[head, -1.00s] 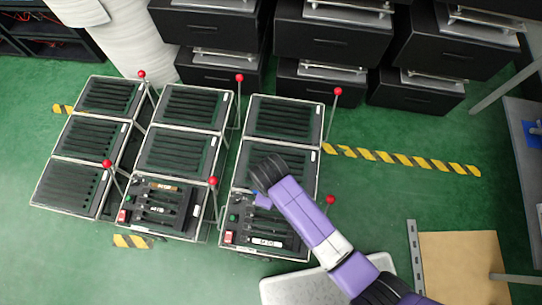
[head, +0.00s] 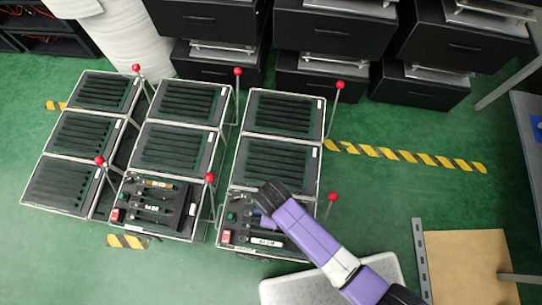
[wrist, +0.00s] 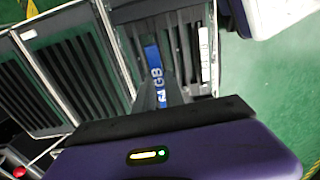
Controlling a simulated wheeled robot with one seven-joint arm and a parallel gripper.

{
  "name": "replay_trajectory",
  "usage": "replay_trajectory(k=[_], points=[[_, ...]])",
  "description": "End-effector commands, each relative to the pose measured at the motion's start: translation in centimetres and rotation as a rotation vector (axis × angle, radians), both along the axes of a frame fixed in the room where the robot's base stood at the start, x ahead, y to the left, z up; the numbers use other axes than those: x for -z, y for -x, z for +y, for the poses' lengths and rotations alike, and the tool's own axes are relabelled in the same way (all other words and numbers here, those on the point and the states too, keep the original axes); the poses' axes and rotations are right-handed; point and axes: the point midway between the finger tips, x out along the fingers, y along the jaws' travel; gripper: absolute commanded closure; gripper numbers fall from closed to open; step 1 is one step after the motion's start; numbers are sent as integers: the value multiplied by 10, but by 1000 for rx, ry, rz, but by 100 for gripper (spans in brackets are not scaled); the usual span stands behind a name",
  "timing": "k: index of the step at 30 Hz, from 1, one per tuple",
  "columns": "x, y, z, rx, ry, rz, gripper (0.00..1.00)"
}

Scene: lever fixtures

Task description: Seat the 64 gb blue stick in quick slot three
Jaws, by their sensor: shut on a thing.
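My gripper (head: 264,214) is over the front right lever fixture (head: 227,211), pointing down, and mostly hidden behind my purple arm in the head view. In the wrist view my gripper (wrist: 162,92) is shut on the blue stick (wrist: 153,58), whose label reads 64 GB. The stick extends from the fingers over the dark slots of the fixture. I cannot tell whether its tip touches a slot, and the slot numbers are not readable. A white-labelled stick (head: 266,241) lies in this fixture, near its front edge.
The fixture has a red switch (head: 225,237) and a red-knobbed lever (head: 333,197) at its right. The front middle fixture (head: 128,188) holds several labelled sticks. Other slotted fixtures stand behind and left.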

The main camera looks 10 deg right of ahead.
Motion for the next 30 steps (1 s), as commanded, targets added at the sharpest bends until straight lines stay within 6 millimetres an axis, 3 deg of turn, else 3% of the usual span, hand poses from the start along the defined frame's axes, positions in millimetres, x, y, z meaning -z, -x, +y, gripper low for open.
replay_trajectory(k=[15,30], points=[[48,-1,1,1,-1,-1,100],[58,0,0,0,0,-1,100]])
